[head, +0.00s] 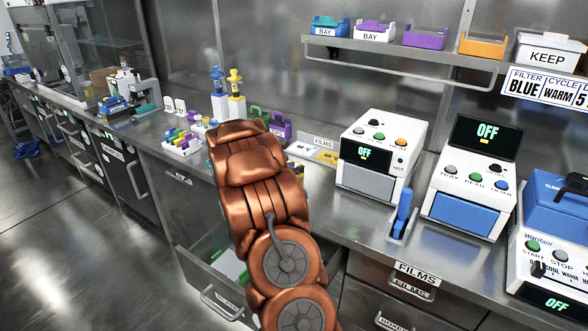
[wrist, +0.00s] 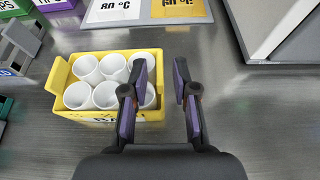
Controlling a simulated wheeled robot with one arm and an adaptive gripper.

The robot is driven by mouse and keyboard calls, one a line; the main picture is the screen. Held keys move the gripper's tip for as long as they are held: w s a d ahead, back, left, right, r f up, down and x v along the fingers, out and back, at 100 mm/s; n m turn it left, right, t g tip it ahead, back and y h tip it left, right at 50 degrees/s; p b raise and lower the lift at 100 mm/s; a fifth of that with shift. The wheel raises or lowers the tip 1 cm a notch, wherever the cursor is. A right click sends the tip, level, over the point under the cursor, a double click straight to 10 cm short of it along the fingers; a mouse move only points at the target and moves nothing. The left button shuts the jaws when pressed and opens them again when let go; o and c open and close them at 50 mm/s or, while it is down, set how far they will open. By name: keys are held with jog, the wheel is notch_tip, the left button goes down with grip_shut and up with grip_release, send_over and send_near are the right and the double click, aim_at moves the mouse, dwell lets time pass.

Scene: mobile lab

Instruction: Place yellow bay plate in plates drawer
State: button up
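A yellow bay (wrist: 66,102) holding several white cups sits on the steel counter, in the left half of the wrist view. Dark letters on its front are partly covered by my finger. My gripper (wrist: 160,92) is open and empty. In the picture its left finger overlaps the bay's right-hand cups, and its right finger is over bare counter. The bay's right wall shows between the fingers; I cannot tell the height above it. In the head view my copper arm hides the gripper and most of the bay. An open drawer (head: 226,308) below the counter holds something pale; its label is unreadable.
Purple and green boxes stand at the wrist view's left. A white instrument (head: 380,150) stands right of my arm. A shelf (head: 400,50) holds more bays. Counter right of the gripper is clear.

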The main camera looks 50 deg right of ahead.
jog(key=shift+r, duration=0.1)
jog(key=shift+a+r, duration=0.1)
jog(key=b+v, duration=0.1)
jog(key=v, duration=1.1)
